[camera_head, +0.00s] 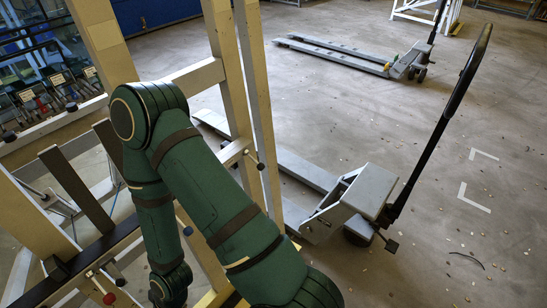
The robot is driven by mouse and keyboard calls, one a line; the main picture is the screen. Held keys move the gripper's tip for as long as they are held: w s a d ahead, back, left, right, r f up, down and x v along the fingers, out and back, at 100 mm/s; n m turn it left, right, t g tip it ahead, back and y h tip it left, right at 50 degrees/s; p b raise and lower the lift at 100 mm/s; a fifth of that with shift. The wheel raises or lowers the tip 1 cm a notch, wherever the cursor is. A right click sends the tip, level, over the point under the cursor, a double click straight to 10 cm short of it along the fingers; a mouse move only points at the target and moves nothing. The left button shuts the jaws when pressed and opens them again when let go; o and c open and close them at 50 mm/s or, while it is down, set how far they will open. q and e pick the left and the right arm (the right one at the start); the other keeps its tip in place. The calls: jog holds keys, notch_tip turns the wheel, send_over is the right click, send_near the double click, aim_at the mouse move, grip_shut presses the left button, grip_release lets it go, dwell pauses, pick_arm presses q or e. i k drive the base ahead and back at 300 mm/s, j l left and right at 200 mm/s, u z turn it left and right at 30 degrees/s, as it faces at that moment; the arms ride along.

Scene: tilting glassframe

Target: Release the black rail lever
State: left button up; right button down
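A black rail (72,264) runs along the frame at the lower left. By its near end are small fittings, including a red knob (109,298) and a small dark knob (120,281). I cannot tell which part is the black rail lever. My green arm (215,190) rises from the bottom centre, bends at the upper left and reaches down beside the frame, just right of the rail. Its end runs out of the picture at the bottom. Neither gripper is visible, and the arm hides part of the frame.
Pale posts of the glass frame (232,90) stand close around my arm. A grey pallet jack (350,200) with a tall black handle stands to the right. Another pallet jack (340,55) is farther back. Open floor (480,150) lies at the right, with white corner marks.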

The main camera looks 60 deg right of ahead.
aim_at(261, 166)
jog(key=k+l, duration=0.1)
jog(key=l, duration=0.3)
jog(key=k+l, duration=0.15)
jog(key=l, duration=0.3)
jog(key=k+l, duration=0.1)
jog(key=l, duration=0.3)
jog(key=i+l, duration=0.1)
jog(key=l, duration=0.2)
jog(key=i+l, duration=0.15)
jog(key=l, duration=0.2)
